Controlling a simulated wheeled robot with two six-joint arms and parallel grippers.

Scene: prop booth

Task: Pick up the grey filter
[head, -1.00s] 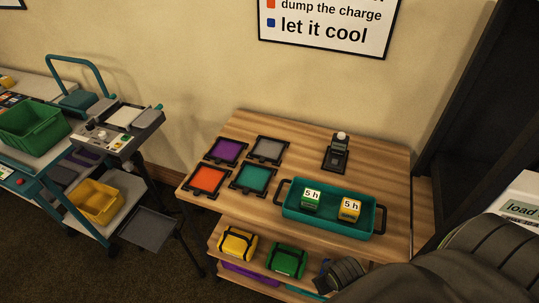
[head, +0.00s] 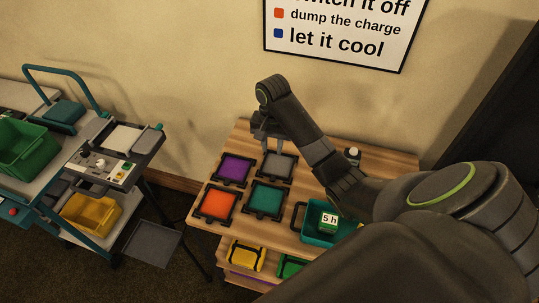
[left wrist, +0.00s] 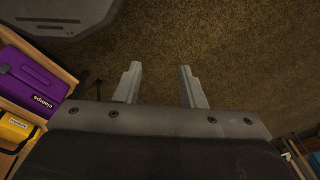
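The grey filter (head: 278,166) is a dark-framed square with a grey face, lying at the back of the wooden table (head: 228,246) in the head view. My right gripper (head: 268,150) points down at the filter's back edge, its fingers apart. I cannot tell whether the fingers touch the frame. My left gripper (left wrist: 160,82) shows in the left wrist view, open and empty above the brown carpet; it is not in the head view.
A purple filter (head: 235,168), an orange filter (head: 219,204) and a teal filter (head: 266,198) lie close beside the grey one. My right arm covers the table's right part.

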